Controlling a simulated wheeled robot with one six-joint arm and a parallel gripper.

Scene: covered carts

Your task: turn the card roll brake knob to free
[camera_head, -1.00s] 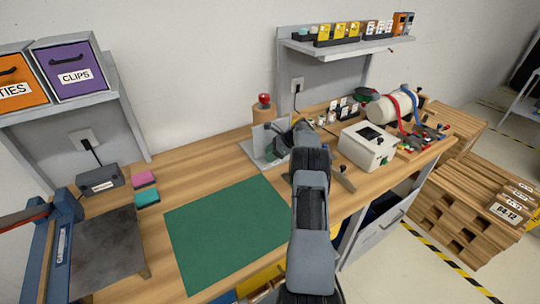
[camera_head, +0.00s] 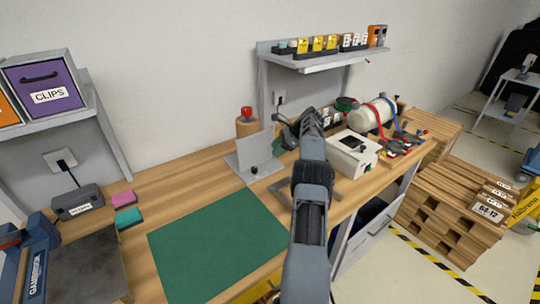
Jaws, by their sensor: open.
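A brown card roll (camera_head: 247,129) stands upright at the back of the workbench, with a red knob (camera_head: 246,113) on top. I cannot read the knob's setting from here. A grey upright plate on a base (camera_head: 254,153) stands in front of the roll and hides its lower part. A small black knob (camera_head: 253,171) sits at the plate's foot. My gripper (camera_head: 312,115) is to the right of the roll, apart from the red knob, at the far end of my outstretched arm. It is open, but its fingers are small and hard to make out.
A green mat (camera_head: 217,245) covers the front of the bench. A white boxy device (camera_head: 353,153) and a white roll with coloured bands (camera_head: 371,118) stand right of my arm. A loaded shelf (camera_head: 330,62) hangs above. Stacked pallets (camera_head: 450,210) stand on the floor at right.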

